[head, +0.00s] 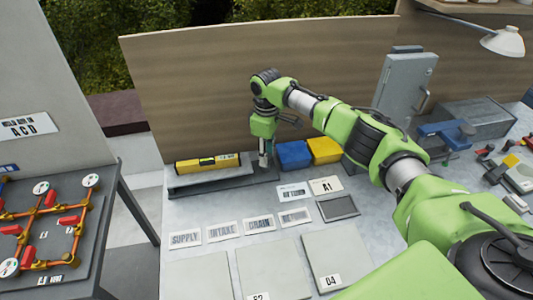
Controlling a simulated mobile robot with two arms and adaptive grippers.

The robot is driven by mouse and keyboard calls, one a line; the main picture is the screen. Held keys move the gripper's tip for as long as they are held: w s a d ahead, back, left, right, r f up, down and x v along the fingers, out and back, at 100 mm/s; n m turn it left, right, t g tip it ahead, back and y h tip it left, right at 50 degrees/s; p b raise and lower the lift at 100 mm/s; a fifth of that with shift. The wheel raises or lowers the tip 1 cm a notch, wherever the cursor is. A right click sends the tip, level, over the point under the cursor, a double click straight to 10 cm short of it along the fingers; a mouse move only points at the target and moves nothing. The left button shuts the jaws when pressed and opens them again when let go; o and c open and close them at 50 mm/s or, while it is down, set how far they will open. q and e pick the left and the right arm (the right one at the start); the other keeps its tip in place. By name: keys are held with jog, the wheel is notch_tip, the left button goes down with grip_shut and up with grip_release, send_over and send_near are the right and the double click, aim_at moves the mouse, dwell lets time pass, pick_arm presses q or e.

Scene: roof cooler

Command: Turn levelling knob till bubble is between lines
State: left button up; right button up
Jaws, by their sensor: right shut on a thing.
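A yellow spirit level (208,162) lies on a long grey bar (215,180) at the back left of the bench. Its bubble and lines are too small to read. My right arm reaches across from the right, and my right gripper (265,160) points down at the right end of the bar. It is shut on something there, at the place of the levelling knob. The knob itself is hidden by the gripper. My left gripper is not in view.
A blue bin (293,155) and a yellow bin (325,150) stand just right of the gripper. Labelled cards such as SUPPLY (185,238) lie in front. A pipe board (45,225) is at left, and a vise (447,133) at right.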

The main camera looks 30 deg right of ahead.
jog(key=m+p, duration=0.4)
jog(key=shift+s+a+r, duration=0.1)
jog(key=shift+r, duration=0.1)
jog(key=m+p, duration=0.4)
jog(key=shift+m, duration=0.3)
jog(key=m+p, duration=0.2)
jog(key=m, duration=0.2)
jog(key=shift+f, duration=0.1)
jog(key=shift+m+p, duration=0.9)
jog(key=shift+m, duration=1.6)
jog(key=o, duration=1.1)
jog(key=shift+f, duration=0.1)
